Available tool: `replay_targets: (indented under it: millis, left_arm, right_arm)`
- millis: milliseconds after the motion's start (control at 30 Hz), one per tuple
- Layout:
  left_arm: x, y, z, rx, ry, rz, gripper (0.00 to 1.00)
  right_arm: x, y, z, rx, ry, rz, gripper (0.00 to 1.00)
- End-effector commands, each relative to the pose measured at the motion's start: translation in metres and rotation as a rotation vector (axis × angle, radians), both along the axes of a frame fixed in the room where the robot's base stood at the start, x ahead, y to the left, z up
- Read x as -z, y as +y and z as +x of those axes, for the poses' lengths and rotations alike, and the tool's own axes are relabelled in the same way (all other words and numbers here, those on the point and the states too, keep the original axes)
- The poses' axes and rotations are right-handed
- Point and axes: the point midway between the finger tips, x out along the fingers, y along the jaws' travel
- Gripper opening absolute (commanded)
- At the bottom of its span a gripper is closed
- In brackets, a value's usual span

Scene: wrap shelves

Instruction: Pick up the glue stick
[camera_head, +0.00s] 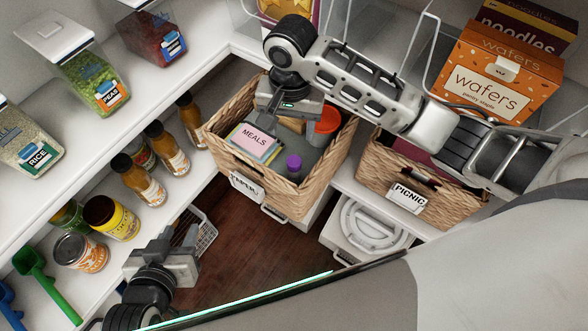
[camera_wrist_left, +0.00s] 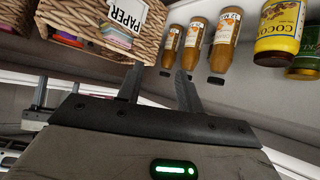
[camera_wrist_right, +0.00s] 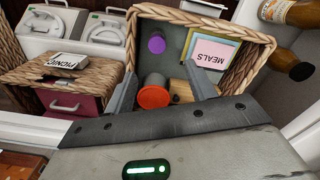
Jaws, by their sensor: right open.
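A small cylinder with a purple cap (camera_head: 293,162), which looks like the glue stick, stands in the wicker basket labelled PAPER (camera_head: 305,203). Its purple top also shows in the right wrist view (camera_wrist_right: 156,45), beyond the fingertips. My right gripper (camera_head: 268,122) is open and empty over the back of this basket, apart from the purple cap. In the right wrist view its fingers (camera_wrist_right: 160,72) spread either side of an orange-red cup-like thing (camera_wrist_right: 153,96). My left gripper (camera_head: 185,232) is open and empty near the lower left shelf; its fingers show apart in the left wrist view (camera_wrist_left: 160,72).
A MEALS card stack (camera_head: 254,143) and a wooden block (camera_wrist_right: 181,91) share the basket. A PICNIC basket (camera_head: 430,187) stands to its right. Bottles (camera_head: 167,147) and jars (camera_head: 110,215) line the left shelf.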

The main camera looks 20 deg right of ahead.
Motion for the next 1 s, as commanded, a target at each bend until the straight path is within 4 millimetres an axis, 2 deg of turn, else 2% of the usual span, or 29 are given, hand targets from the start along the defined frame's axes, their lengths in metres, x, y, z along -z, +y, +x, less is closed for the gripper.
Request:
replay_targets:
  millis: [133, 400, 500, 767, 1000]
  left_arm:
    - [0.002, 0.000, 0.001, 0.000, -0.005, -0.005, 0.36]
    - [0.004, -0.002, 0.003, -0.004, -0.015, -0.022, 0.36]
    - [0.006, -0.002, 0.003, -0.004, -0.015, -0.026, 0.36]
    - [0.005, -0.003, 0.002, -0.009, -0.015, -0.034, 0.36]
    - [0.007, -0.004, 0.003, -0.011, -0.022, -0.044, 0.36]
  right_arm:
    - [0.021, -0.002, 0.001, 0.018, 0.008, -0.010, 0.56]
    - [0.079, -0.002, 0.001, 0.015, 0.006, -0.008, 0.56]
    - [0.094, -0.002, 0.001, 0.014, 0.003, -0.006, 0.56]
    - [0.112, -0.002, 0.000, 0.013, 0.003, -0.007, 0.56]
    - [0.148, -0.005, -0.005, 0.014, 0.003, -0.007, 0.56]
